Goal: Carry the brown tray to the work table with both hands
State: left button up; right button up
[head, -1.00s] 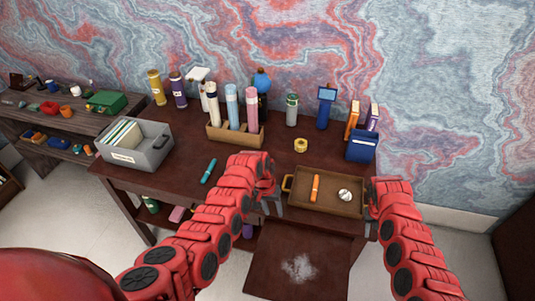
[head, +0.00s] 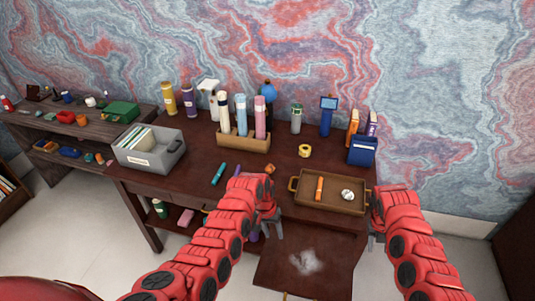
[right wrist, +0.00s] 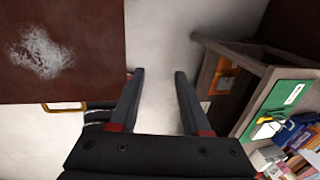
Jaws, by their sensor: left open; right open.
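The brown tray (head: 346,206) lies flat on the dark brown desk, with an orange stick (head: 319,188) and a small round silver-white object (head: 347,195) in it. Its left handle (head: 293,183) shows; its right end is partly hidden by my right arm. My left gripper (head: 272,229) is open and empty, pointing down at the front edge of the desk, in front and left of the tray. My right gripper is open and empty in the right wrist view (right wrist: 158,73), over bare floor; in the head view it is mostly hidden beside the tray's right end.
A dark brown panel with a white smudge (head: 306,262) juts out in front of the desk. A grey file box (head: 150,150), bottle holder (head: 243,143), teal marker (head: 218,173), yellow tape roll (head: 305,151) and blue box (head: 362,150) are on the desk. Shelves (right wrist: 262,85) stand right in the wrist view.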

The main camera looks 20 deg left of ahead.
notch_tip(320, 180, up, 7)
jog(key=a, duration=0.1)
jog(key=shift+a+r, duration=0.15)
jog(key=shift+a, duration=0.15)
